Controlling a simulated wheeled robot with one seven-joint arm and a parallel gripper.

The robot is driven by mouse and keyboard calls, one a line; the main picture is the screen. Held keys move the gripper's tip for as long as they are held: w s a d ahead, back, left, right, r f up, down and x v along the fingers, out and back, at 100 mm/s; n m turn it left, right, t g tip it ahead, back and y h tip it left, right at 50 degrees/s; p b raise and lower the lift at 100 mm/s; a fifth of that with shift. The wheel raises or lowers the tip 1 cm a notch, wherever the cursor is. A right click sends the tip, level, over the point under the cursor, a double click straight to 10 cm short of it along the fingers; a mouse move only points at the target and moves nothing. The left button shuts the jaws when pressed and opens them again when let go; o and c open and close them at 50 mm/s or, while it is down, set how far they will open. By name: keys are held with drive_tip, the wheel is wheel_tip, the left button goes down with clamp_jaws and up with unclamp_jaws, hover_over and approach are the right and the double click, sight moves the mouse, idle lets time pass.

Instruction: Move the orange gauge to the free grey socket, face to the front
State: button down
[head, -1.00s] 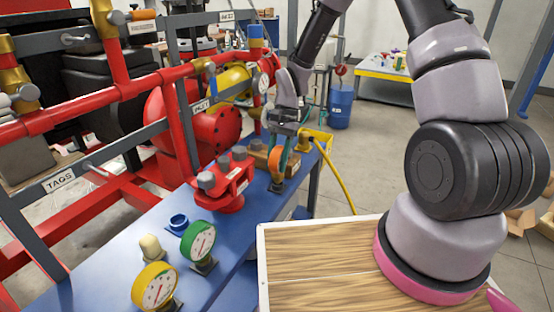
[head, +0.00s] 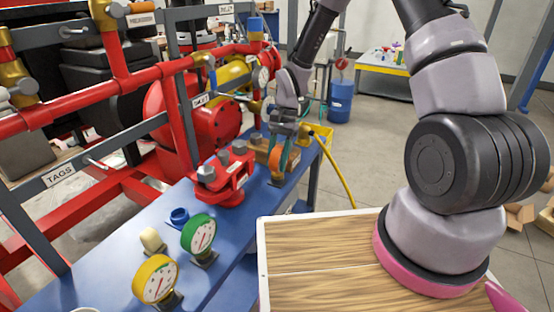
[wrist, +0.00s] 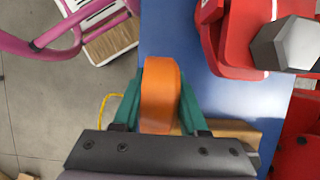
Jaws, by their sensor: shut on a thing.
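The orange gauge (head: 275,157) is at the far end of the blue bench (head: 105,268), above a small dark base. In the wrist view the orange gauge (wrist: 161,88) is seen edge-on between two teal fingers, so its face is hidden. My gripper (head: 280,152) is shut on it and points down; it also shows in the wrist view (wrist: 159,104). Whether the gauge is clear of its base cannot be told. I cannot pick out a free grey socket in either view. The green gauge (head: 200,233) and yellow gauge (head: 155,279) stand on dark bases nearer the front.
A red flanged fitting with grey bolts (head: 222,177) stands on the bench close to the orange gauge. A blue ring (head: 179,216) and a cream knob (head: 151,241) sit farther forward. Red pipes (head: 150,85) run along the left. A wooden block (wrist: 235,136) lies near my gripper.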

drive_tip(key=shift+c, duration=1.8)
unclamp_jaws()
drive_tip(key=v, duration=1)
drive_tip(key=shift+w+d+r, duration=0.1)
drive_tip(key=shift+w, duration=0.05)
drive_tip(key=d+r+t, duration=0.3)
drive_tip(key=d+r, duration=0.2)
drive_tip(key=r, duration=0.6)
drive_tip(key=s+d+r+n+t, duration=0.1)
drive_tip(key=s+d+r+t, duration=0.3)
drive_tip(key=s+r, duration=0.4)
drive_tip(key=s+d+r+n+t, duration=0.1)
drive_tip(key=s+d+r+t, duration=0.2)
drive_tip(key=s+d+r, duration=0.4)
wheel_tip(320, 180, up, 4)
drive_tip(key=shift+s+f+n+t, duration=0.3)
drive_tip(key=shift+s+t, duration=0.1)
drive_tip(key=shift+s, duration=0.65)
